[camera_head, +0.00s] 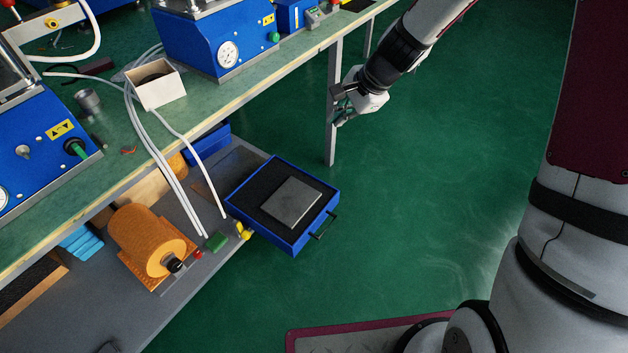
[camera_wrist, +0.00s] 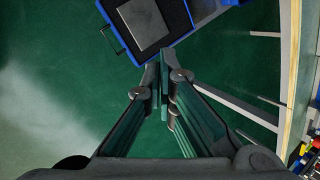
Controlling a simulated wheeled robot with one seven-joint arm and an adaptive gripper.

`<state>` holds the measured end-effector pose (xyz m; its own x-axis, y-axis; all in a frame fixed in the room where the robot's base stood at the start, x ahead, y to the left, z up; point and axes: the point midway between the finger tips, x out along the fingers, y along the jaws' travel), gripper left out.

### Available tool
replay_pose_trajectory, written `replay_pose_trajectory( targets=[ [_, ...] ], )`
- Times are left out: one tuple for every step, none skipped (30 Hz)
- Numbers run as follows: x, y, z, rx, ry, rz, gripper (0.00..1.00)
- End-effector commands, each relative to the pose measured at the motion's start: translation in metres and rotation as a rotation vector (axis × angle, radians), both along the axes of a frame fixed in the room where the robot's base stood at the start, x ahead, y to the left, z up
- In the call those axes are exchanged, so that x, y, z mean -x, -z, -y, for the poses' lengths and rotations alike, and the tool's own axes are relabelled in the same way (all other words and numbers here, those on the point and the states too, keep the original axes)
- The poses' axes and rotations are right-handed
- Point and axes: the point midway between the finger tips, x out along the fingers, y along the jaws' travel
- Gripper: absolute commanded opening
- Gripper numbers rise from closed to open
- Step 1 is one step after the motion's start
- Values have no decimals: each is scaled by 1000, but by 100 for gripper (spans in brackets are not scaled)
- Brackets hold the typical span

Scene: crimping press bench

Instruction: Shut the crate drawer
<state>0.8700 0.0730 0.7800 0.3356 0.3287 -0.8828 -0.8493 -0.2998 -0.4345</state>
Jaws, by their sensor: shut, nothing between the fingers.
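The crate drawer (camera_head: 247,208) is blue with a dark lining and stands pulled out from under the bench, over the green floor. A flat grey plate (camera_head: 293,202) lies inside it. Its dark handle (camera_head: 323,227) is on the front face. In the wrist view the drawer (camera_wrist: 182,38) shows at the top, with its handle (camera_wrist: 110,38) at the left. My gripper (camera_head: 338,108) is near the bench leg, up and to the right of the drawer, apart from it. In the wrist view my gripper (camera_wrist: 160,72) has its fingers together and holds nothing.
The bench (camera_head: 290,72) carries blue presses (camera_head: 190,40) and an open white box (camera_head: 155,84). A bench leg (camera_head: 333,110) stands close to my gripper. An orange motor (camera_head: 143,238) sits on the lower shelf (camera_head: 195,285). White hoses (camera_head: 165,165) hang down. The floor right of the drawer is clear.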

Motion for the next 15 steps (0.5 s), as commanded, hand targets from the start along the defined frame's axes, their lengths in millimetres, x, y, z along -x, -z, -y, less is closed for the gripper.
replay_pose_trajectory(
  targets=[
    [-12,39,1,-31,64,-33,0],
    [-19,55,2,-48,105,-46,0],
    [-26,78,2,-69,158,-66,0],
    [-31,95,3,-86,199,-82,0],
    [-36,112,4,-101,241,-97,0],
    [-41,136,5,-121,297,-120,0],
    [-45,154,6,-136,339,-137,0],
    [-48,172,7,-149,382,-155,0],
    [-51,196,8,-167,441,-179,0],
    [-53,215,9,-180,485,-197,0],
    [-55,233,10,-192,529,-216,0],
    [-55,259,11,-205,587,-243,0],
    [-55,277,13,-216,634,-261,0],
    [-55,294,13,-225,675,-282,0],
    [-54,316,15,-236,730,-305,0]
  ],
)
